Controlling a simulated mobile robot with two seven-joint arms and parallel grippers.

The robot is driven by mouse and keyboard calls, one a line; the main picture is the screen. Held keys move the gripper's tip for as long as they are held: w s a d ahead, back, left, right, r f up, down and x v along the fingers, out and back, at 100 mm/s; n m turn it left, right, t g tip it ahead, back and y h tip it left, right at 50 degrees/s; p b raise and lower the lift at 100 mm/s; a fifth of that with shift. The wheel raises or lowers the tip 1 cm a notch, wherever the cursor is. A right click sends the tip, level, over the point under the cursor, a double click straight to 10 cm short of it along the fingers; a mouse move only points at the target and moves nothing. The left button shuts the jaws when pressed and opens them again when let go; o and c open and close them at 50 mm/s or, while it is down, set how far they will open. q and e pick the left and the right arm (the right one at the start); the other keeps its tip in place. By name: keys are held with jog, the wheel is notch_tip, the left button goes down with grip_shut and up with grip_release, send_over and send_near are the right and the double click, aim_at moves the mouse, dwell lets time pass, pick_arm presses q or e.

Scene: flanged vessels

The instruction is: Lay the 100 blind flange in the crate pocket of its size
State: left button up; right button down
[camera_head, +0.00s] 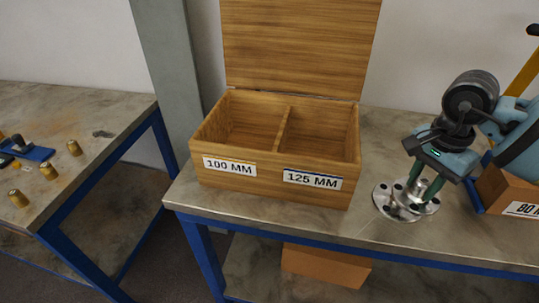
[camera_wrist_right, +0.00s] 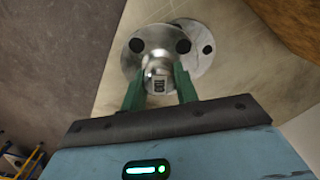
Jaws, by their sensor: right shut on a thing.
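The wooden crate (camera_head: 275,187) stands open on the right-hand table, its left pocket labelled 100 MM (camera_head: 229,166) and its right pocket 125 MM (camera_head: 312,179). Both pockets look empty. My right gripper (camera_head: 418,192) is right of the crate, pointing down and shut on the raised hub of a steel flange (camera_head: 425,208). In the right wrist view this flange (camera_wrist_right: 133,62) has bolt holes and a small label on its hub, too small to read. A second steel disc (camera_head: 383,194) lies partly under or behind it; I cannot tell whether they touch. My left gripper is out of view.
The crate's lid (camera_head: 300,45) stands upright at its back. A box labelled 80 M (camera_head: 520,209) is at the right edge, close to my right arm. Another table (camera_head: 110,120) at the left holds brass pieces (camera_head: 48,171) and a blue item (camera_head: 30,153). A gap separates the tables.

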jog(key=s+a+f+n, duration=0.2)
jog(key=s+a+n, duration=0.2)
jog(key=s+n, duration=0.2)
jog(key=s+a+f+n, duration=0.3)
jog(key=s+a+n, duration=0.2)
jog(key=s+n, duration=0.1)
jog(key=shift+s+a+f, duration=0.25)
jog(key=shift+s, duration=0.5)
